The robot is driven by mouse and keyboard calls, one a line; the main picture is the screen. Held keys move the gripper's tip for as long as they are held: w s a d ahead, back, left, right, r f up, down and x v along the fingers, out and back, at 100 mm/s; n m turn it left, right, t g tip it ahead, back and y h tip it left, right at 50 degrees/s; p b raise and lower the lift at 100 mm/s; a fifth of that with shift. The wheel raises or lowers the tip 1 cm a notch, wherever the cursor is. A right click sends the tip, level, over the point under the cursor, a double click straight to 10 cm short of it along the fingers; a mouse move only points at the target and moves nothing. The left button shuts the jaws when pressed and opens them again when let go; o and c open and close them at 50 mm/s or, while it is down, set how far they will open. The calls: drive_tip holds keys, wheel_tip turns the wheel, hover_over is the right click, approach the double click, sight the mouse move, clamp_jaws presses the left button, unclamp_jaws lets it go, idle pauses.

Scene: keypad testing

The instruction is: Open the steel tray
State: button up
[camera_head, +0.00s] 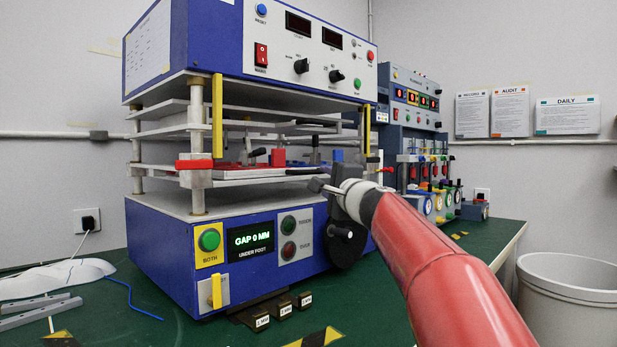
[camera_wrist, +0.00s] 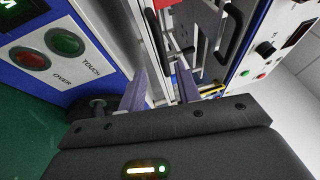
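A pale metal tray (camera_head: 250,178), which looks like the steel tray, lies level in the gap of the blue machine, with red and blue pieces on it. A red clamp-like piece (camera_head: 194,164) sits at its left front corner. My gripper (camera_head: 322,187) is at the machine's right front, close to the tray's right front edge. In the wrist view my gripper (camera_wrist: 160,80) has its two grey fingers apart, with a pale metal edge and a dark bar (camera_wrist: 154,32) beyond and between them. I cannot tell whether a finger touches anything.
The blue machine's base (camera_head: 165,255) carries a display reading "GAP 0 MM" and several buttons. Yellow upright bars (camera_head: 217,117) stand at its front. A second blue panel (camera_head: 412,95) with coloured parts stands behind on the right. Small dark blocks (camera_head: 285,308) lie on the green table before the base.

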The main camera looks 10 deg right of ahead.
sight(315, 173)
drive_tip(key=p+x, duration=0.1)
drive_tip(key=x, duration=0.1)
drive_tip(key=p+x, duration=0.1)
drive_tip(key=x, duration=0.1)
drive_tip(key=p+x, duration=0.2)
drive_tip(key=x, duration=0.1)
drive_tip(key=shift+d+r, duration=0.1)
drive_tip(key=shift+r, duration=0.25)
drive_tip(key=shift+w, duration=0.5)
drive_tip(key=shift+f, duration=0.1)
clamp_jaws()
